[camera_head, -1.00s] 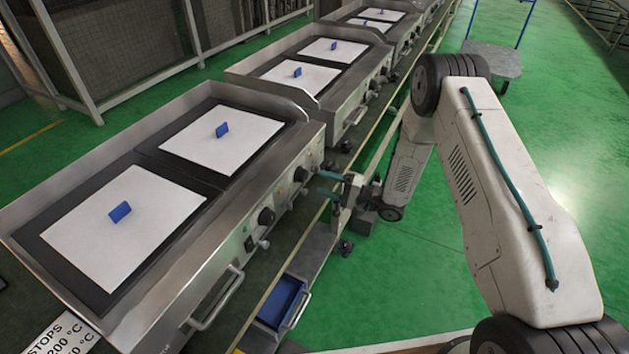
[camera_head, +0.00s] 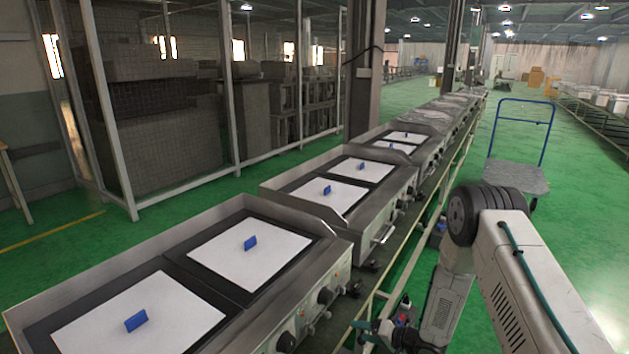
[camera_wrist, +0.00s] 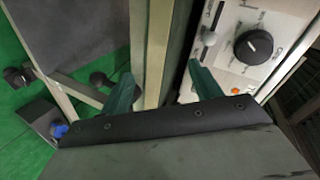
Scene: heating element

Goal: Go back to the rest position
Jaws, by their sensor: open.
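My gripper (camera_head: 366,332) is low in the head view, beside the front panel of the nearest heating unit (camera_head: 300,318). In the wrist view my gripper (camera_wrist: 163,92) shows two teal fingers set wide apart with nothing held between them. The right finger overlaps the unit's control panel (camera_wrist: 222,55) in the picture; I cannot tell whether they touch. A black knob (camera_wrist: 253,46) and an orange lamp (camera_wrist: 235,91) are on that panel, to the right of the finger. My arm reaches in from the right of the head view.
White plates with blue handles, such as this one (camera_head: 215,255), lie on the units. More units (camera_head: 300,205) stand in a row behind. A rail (camera_head: 385,280) runs along their front. A cart (camera_head: 516,178) stands beyond my arm. Green floor (camera_head: 590,220) is open at right.

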